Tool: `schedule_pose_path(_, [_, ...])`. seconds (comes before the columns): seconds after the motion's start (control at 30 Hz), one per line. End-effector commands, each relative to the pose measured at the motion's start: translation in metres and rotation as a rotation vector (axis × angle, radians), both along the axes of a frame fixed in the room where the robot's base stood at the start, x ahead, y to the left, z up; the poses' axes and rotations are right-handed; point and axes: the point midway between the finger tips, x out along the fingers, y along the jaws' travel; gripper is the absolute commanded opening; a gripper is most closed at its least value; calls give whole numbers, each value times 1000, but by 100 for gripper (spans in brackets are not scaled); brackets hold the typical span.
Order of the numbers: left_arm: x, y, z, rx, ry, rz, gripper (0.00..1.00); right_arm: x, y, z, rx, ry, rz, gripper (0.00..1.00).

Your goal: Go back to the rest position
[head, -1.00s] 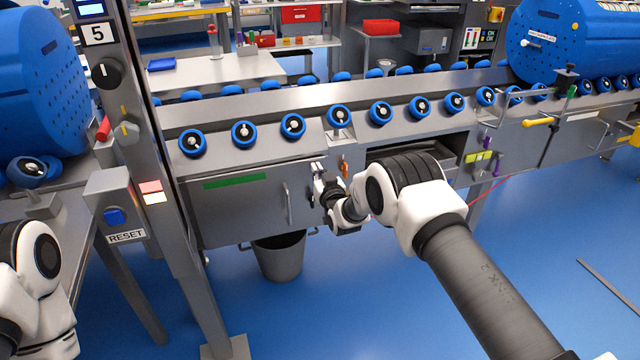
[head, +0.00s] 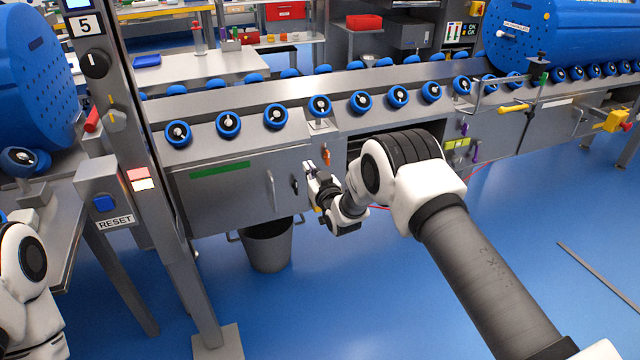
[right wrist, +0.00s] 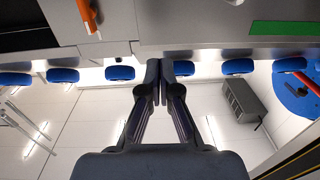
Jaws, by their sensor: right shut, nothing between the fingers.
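My right gripper (head: 312,187) is in the middle of the head view, in front of the grey machine cabinet (head: 225,195). It is shut and empty. In the right wrist view the right gripper (right wrist: 160,78) shows its two fingertips together with nothing between them. An orange handle (head: 326,155) is just above and beyond it, and the same orange handle shows in the right wrist view (right wrist: 88,14) apart from the fingers. Of my left arm only white links show at the lower left of the head view; its gripper is out of the picture.
A row of blue rollers (head: 275,116) runs along the machine, with a big blue drum (head: 565,35) at the right. A grey bin (head: 267,246) stands under the cabinet. A post with a RESET box (head: 113,205) stands at the left. The blue floor in front is mostly clear.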

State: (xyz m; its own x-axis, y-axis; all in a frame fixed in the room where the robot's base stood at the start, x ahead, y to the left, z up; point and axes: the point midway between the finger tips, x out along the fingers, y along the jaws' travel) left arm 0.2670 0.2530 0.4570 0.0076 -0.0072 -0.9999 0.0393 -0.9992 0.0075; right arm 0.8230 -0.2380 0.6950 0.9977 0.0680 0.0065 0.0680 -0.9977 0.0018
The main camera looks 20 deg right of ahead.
Motion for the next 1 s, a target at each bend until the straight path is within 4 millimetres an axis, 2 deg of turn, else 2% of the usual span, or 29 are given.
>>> schedule_pose_path(0.1, [0,0,7,0,0,0,0,-30,-1,-2,-1,9,0,0])
schedule_pose_path(0.2, [0,0,9,0,0,0,0,-49,-2,-3,-2,8,0,0])
schedule_pose_path(0.3, [0,0,10,0,1,0,0,-60,-2,-4,-2,8,0,0])
schedule_pose_path(0.47, [0,0,10,0,1,0,0,-65,-2,-7,-2,10,1,0])
schedule_pose_path(0.57, [0,0,10,0,1,0,0,-75,-4,-30,0,54,-3,0])
schedule_pose_path(0.67, [0,0,10,0,1,0,0,-113,-7,-77,4,189,-12,0])
schedule_pose_path(0.7, [0,0,10,0,1,0,0,-136,-9,-102,5,273,-18,0])
schedule_pose_path(0.77, [0,0,10,0,1,0,0,-177,-10,-138,5,415,-28,0])
schedule_pose_path(0.8, [0,0,10,0,1,0,0,-207,-12,-160,4,513,-34,0])
schedule_pose_path(0.87, [0,0,10,0,1,0,0,-254,-13,-188,4,663,-43,0])
schedule_pose_path(0.9, [0,0,10,0,1,0,0,-285,-14,-203,3,759,-49,0])
schedule_pose_path(1.0, [0,0,10,0,1,0,0,-358,-15,-226,0,972,-60,0])
